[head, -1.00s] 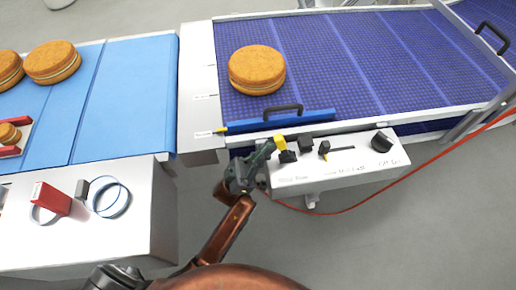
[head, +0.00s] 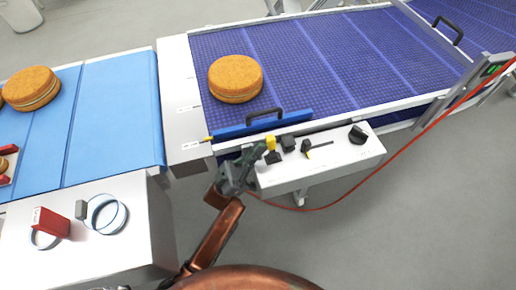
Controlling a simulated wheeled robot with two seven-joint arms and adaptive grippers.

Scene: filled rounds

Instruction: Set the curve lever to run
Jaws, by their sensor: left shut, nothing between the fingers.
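The white control panel (head: 335,158) stands at the front edge of the blue belt. On it, a lever with a yellow cap (head: 271,143) rises from a dark base at the left end. Further right are a black block (head: 288,143), a black lever with a yellow pointer (head: 306,147) and a black knob (head: 357,135). The printed labels are too small to read, so I cannot tell which lever is the curve one. My left gripper (head: 257,153) is shut and empty, its tips just left of the yellow-capped lever; contact is unclear. My right gripper is out of view.
A filled round (head: 235,78) lies on the blue mesh belt (head: 320,60) behind a blue bar (head: 262,124) with a black handle. A light blue belt (head: 110,120) lies left. A red cable (head: 400,150) runs along the panel's right side. Grey floor is open in front.

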